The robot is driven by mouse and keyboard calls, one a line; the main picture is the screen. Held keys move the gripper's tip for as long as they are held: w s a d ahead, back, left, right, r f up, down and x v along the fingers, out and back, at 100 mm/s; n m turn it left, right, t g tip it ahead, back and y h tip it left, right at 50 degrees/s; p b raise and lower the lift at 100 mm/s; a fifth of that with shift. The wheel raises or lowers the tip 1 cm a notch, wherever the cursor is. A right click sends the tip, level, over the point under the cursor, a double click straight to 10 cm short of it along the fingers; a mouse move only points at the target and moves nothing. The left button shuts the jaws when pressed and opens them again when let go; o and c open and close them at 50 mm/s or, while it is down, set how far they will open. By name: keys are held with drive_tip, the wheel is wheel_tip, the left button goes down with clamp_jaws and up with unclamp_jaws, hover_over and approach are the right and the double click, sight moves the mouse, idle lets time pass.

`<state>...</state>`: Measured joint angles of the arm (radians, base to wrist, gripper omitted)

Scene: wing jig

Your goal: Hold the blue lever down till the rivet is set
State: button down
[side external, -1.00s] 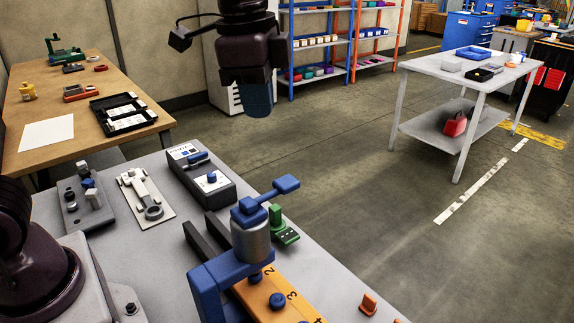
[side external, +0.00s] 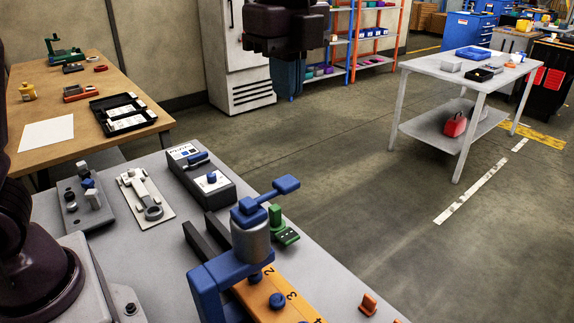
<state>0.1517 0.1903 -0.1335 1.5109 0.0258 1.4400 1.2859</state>
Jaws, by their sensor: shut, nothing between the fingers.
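The blue lever (side external: 274,192) sticks out to the upper right from the top of the rivet press (side external: 251,240), which has a blue frame and a grey cylinder. Nothing touches the lever. An orange numbered bar (side external: 266,296) with blue round rivet heads (side external: 277,301) runs under the press. I cannot tell from this view whether a rivet is set. My gripper (side external: 287,92) is at the top of the side external view, up and apart from the lever. Its blue fingers look shut and empty; its upper part is cut off by the frame edge.
A green block (side external: 284,232) stands just behind the press. A grey control box (side external: 202,178), a white plate with a clamp (side external: 146,197) and a grey fixture (side external: 84,203) are on the bench's left. Orange stops (side external: 368,303) stand at the front right.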

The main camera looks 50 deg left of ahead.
sight(292, 178)
wheel_tip(292, 178, down, 14)
drive_tip(key=shift+r, duration=0.25)
idle(0.4)
drive_tip(key=f+g, duration=0.2)
drive_tip(key=shift+w+g, duration=0.4)
drive_tip(key=shift+f, duration=0.65)
idle(1.2)
drive_tip(key=w+v, duration=0.1)
drive_tip(key=v, duration=1.3)
drive_tip(key=shift+w, duration=0.35)
